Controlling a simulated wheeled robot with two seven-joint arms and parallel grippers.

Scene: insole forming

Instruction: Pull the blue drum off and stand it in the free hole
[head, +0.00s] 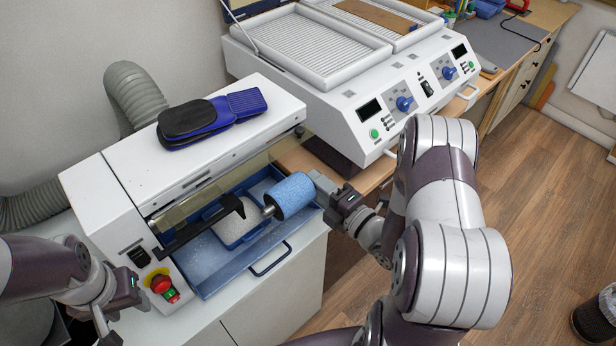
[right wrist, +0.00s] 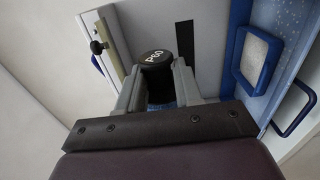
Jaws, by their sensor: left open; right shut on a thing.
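The blue drum (head: 290,195) is level above the open blue drawer of the white machine, at the right end of a short metal shaft (head: 268,211). I cannot tell whether it still sits on the shaft. My right gripper (head: 318,190) is shut on the drum's right end. In the right wrist view its fingers (right wrist: 157,82) flank the black end cap marked P60 (right wrist: 156,57), with a little blue below. My left gripper (head: 120,304) is open and empty at the lower left, near the machine's front. I cannot make out a free hole in either view.
The blue drawer (head: 210,282) holds a blue-rimmed tray of pale grit (head: 238,238). A black bar (head: 200,228) crosses above it. Insoles (head: 210,118) lie on the machine's top. A red stop button (head: 160,283) is at its front. A white heater unit (head: 350,90) stands behind.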

